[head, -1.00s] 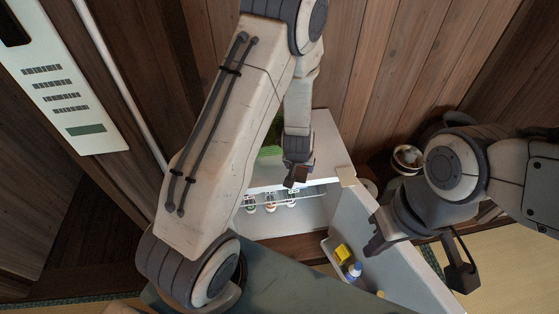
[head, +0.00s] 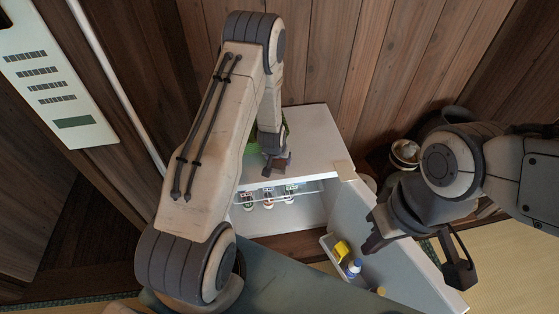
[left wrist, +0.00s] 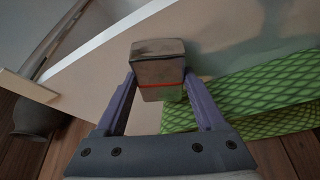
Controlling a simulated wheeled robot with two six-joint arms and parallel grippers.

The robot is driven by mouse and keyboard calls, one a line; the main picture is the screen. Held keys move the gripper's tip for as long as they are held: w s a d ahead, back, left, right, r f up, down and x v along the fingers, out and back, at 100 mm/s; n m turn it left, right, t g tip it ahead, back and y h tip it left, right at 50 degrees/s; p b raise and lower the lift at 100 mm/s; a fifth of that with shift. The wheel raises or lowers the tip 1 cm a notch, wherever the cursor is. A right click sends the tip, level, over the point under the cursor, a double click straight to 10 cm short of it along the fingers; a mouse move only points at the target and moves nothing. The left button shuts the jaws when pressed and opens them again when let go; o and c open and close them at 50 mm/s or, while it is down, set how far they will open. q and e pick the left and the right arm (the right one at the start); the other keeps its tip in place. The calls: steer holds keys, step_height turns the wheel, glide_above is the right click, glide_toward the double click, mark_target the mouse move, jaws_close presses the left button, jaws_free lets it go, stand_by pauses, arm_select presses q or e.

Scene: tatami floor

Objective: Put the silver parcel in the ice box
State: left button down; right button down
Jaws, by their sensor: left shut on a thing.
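My left gripper (head: 274,163) is shut on the silver parcel (left wrist: 158,66), a small grey-brown block with a thin red line, held between both fingers in the left wrist view. In the head view the gripper is over the front part of the ice box top; the parcel is small and dark there. The white ice box (head: 316,148) stands against the wooden wall with its door (head: 405,275) swung open to the right. Its interior shows below the top. My right gripper (head: 418,252) is open and empty, in front of the door.
Several small jars (head: 268,197) stand on a shelf inside the ice box. The door rack holds a yellow item (head: 342,250) and a blue-and-white bottle (head: 354,268). A green patterned thing (left wrist: 260,95) lies beside the parcel on the ice box top. A bin (head: 405,152) stands to the right.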

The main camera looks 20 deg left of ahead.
arm_select(q)
steer(key=shift+f, duration=0.15)
jaws_free()
